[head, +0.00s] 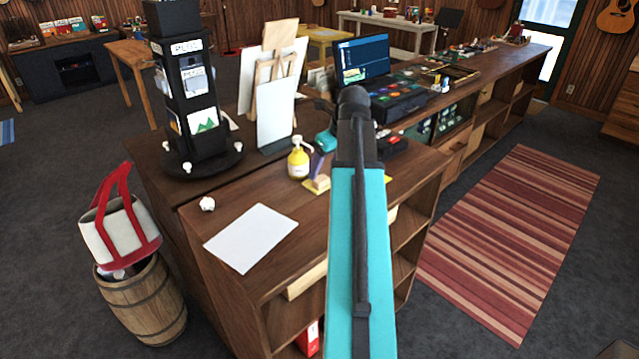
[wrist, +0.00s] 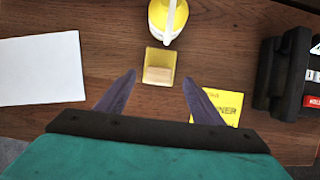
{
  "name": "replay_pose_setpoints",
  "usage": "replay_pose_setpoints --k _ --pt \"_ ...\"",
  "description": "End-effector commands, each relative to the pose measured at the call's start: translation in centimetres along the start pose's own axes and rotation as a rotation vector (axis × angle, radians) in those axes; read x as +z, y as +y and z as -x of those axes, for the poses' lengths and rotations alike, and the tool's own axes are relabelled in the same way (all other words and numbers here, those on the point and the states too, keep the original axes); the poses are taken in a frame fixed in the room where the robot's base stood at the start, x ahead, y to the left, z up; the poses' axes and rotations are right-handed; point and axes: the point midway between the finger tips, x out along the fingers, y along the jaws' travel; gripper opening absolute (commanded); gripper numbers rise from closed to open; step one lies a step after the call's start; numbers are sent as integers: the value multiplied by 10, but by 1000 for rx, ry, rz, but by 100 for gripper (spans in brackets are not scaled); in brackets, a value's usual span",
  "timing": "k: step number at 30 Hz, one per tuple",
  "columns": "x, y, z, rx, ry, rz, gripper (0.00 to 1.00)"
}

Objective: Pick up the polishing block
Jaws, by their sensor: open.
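The polishing block appears to be a small tan and yellow block (head: 321,182) on the wooden counter. It also shows in the wrist view (wrist: 158,75), just beyond my fingertips and roughly centred between them. My gripper (wrist: 159,79) has two purple fingers spread apart, with nothing between them. In the head view my gripper (head: 317,172) is partly hidden by my arm, with a purple finger showing just above the block. I cannot tell the exact height of the fingers above the counter.
A yellow pump bottle (wrist: 167,20) stands just behind the block. A yellow printed card (wrist: 222,104) lies by the right finger. A white sheet (head: 250,237) lies to the left on the counter (head: 190,218). A black device (wrist: 285,78) is on the right.

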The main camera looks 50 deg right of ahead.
Motion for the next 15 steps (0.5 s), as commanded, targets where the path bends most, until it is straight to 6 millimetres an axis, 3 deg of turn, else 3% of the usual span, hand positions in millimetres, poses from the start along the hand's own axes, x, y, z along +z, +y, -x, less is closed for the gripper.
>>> replay_pose_setpoints --k 15 --pt "0 0 -6 0 1 -1 61"
